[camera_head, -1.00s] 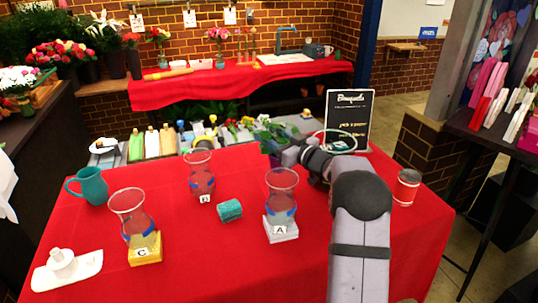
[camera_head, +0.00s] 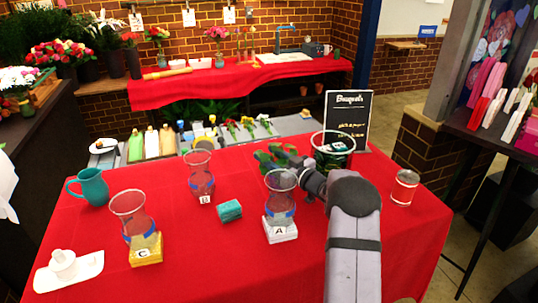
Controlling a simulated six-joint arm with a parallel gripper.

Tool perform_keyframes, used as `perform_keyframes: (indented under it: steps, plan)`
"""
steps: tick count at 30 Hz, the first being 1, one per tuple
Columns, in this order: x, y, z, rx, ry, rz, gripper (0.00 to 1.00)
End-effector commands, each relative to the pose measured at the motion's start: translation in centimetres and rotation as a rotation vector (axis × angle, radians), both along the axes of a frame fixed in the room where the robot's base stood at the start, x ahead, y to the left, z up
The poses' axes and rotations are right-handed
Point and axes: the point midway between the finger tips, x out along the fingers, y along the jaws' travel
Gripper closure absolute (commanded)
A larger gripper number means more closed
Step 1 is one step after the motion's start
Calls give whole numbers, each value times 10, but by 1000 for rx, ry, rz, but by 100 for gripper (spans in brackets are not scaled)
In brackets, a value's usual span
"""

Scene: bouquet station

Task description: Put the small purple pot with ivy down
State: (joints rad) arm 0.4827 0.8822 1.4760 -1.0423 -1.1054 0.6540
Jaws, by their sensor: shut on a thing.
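The ivy (camera_head: 272,156) shows as green leaves just behind and above vase A, near the back middle of the red table. Its small purple pot is mostly hidden behind vase A and my wrist, so I cannot tell whether it touches the cloth. My gripper (camera_head: 291,172) reaches in from the right and is shut on the pot. Its fingertips are hard to make out.
Glass vase A (camera_head: 281,202) stands very close in front of my gripper. Vase B (camera_head: 200,176), vase C (camera_head: 133,219) and a teal block (camera_head: 229,211) are to the left. A dark glass container (camera_head: 333,151) stands behind my wrist.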

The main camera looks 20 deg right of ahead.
Motion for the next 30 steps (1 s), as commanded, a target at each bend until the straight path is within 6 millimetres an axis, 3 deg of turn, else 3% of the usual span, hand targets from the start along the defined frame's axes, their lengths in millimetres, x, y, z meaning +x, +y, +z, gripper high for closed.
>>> perform_keyframes:
  steps: [9, 10, 12, 24, 30]
  plan:
    - [0, 0, -2, 0, -4, 0, 100]
    - [0, 0, -3, 0, 0, 0, 51]
    - [0, 0, -2, 0, 0, 0, 39]
    - [0, 0, 3, 0, -1, 0, 39]
    - [-19, -10, -1, 0, 0, -3, 39]
